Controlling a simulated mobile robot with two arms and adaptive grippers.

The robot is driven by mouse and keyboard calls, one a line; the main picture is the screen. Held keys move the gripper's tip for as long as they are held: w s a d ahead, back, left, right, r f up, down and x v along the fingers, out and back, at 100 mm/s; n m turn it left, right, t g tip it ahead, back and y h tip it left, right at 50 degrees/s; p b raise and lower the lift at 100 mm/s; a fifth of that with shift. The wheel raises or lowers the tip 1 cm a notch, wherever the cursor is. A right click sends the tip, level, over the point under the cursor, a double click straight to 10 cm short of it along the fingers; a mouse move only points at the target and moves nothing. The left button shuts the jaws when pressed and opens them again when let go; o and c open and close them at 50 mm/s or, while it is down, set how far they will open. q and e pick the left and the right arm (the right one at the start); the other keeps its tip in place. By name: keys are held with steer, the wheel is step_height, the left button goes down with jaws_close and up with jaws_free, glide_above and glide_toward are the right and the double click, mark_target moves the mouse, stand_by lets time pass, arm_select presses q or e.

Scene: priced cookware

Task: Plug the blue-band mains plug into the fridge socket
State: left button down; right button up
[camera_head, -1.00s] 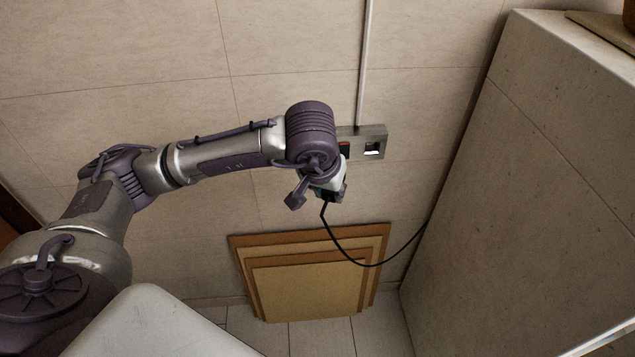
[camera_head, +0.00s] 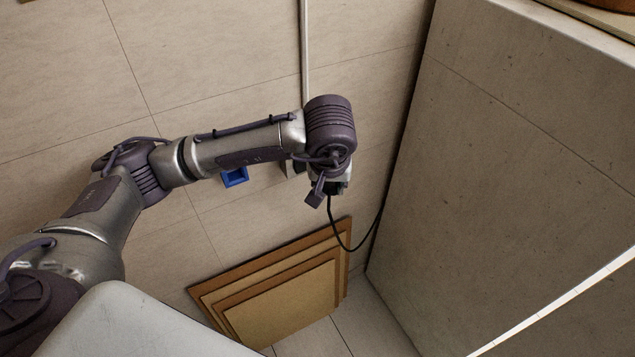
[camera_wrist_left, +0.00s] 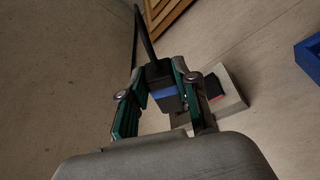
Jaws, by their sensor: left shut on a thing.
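The black mains plug with a blue band (camera_wrist_left: 165,92) is between the green-padded fingers of my left gripper (camera_wrist_left: 158,100), which is shut on it. In the head view the left gripper (camera_head: 326,193) is low in front of the wall, and the plug is mostly hidden by the wrist. The grey wall socket block (camera_wrist_left: 232,90) is just right of and beyond the plug in the wrist view, with a dark and red part on its face. The plug looks apart from it, though depth is hard to judge. In the head view my arm covers most of the block (camera_head: 292,168).
The plug's black cable (camera_head: 344,240) hangs and runs right to the large stone-coloured block (camera_head: 510,150). Brown boards (camera_head: 285,295) lean against the wall below. A blue open box (camera_head: 234,178) is on the wall left of the socket block. A pale conduit (camera_head: 305,55) runs up the wall.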

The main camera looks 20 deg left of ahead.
arm_select(q)
steer(key=w+d+f+n+g+y+p, duration=0.1)
steer(key=w+d+f+n, duration=0.2)
steer(key=w+d+n, duration=0.2)
steer(key=shift+w+f+n+y+p, duration=0.3)
steer(key=shift+f+n+y, duration=0.1)
steer(key=shift+n, duration=0.3)
steer(key=shift+a, duration=0.1)
steer(key=shift+w+a+b, duration=0.8)
steer(key=shift+w+a, duration=0.1)
steer(key=shift+a, duration=0.25)
steer(key=shift+w+a+b, duration=0.8)
steer(key=shift+w+a, duration=0.05)
steer(key=shift+a, duration=0.25)
